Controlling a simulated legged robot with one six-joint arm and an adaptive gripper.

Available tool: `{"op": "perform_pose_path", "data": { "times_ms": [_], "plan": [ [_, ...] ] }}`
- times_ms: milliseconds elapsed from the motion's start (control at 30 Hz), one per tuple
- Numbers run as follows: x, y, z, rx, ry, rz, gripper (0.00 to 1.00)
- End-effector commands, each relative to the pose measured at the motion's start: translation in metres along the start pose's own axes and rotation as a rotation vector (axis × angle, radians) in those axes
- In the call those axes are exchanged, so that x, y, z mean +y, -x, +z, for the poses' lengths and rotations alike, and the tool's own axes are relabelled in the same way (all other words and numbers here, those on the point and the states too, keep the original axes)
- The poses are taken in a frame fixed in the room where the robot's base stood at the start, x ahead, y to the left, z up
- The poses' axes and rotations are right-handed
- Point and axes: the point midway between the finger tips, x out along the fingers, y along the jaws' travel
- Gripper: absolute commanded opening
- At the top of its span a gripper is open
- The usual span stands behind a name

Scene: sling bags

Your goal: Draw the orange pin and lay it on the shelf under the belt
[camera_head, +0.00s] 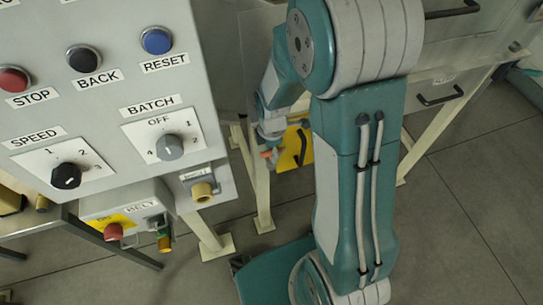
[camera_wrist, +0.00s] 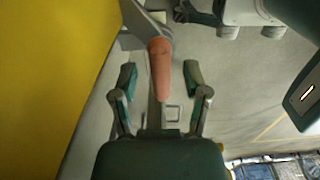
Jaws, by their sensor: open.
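The orange pin (camera_wrist: 160,68) shows in the wrist view as a tapered rod, its far end at a grey bracket (camera_wrist: 148,40). My gripper (camera_wrist: 160,80) is open, with one teal-and-grey finger on each side of the pin. There is a visible gap between each finger and the pin. In the head view, a small orange piece (camera_head: 267,153), likely the pin, shows just below my wrist, beside a yellow panel with a black handle (camera_head: 296,150). I cannot make out the shelf under the belt with certainty.
A large yellow surface (camera_wrist: 45,70) fills the left of the wrist view, close to my gripper. In the head view, a grey control panel (camera_head: 110,110) with buttons and dials stands at left, above a belt switch box (camera_head: 130,212). Pale frame legs (camera_head: 262,190) stand near my arm.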

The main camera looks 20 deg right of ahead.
Motion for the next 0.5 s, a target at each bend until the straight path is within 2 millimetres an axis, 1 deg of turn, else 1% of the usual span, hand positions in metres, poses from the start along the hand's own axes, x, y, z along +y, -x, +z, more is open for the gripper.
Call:
{"op": "perform_pose_path", "data": {
  "times_ms": [67, 100, 167, 200, 500],
  "plan": [
    [0.0001, 0.0000, -0.0004, 0.000, 0.001, 0.000, 0.60],
    [0.0001, 0.0000, -0.0004, 0.000, 0.001, 0.000, 0.42],
    [0.0002, 0.0000, -0.0004, 0.000, 0.001, 0.000, 0.15],
    [0.0002, 0.0000, -0.0004, 0.000, 0.001, 0.000, 0.00],
    [0.0004, 0.0022, -0.0004, 0.000, 0.001, 0.001, 0.00]
  ]
}}
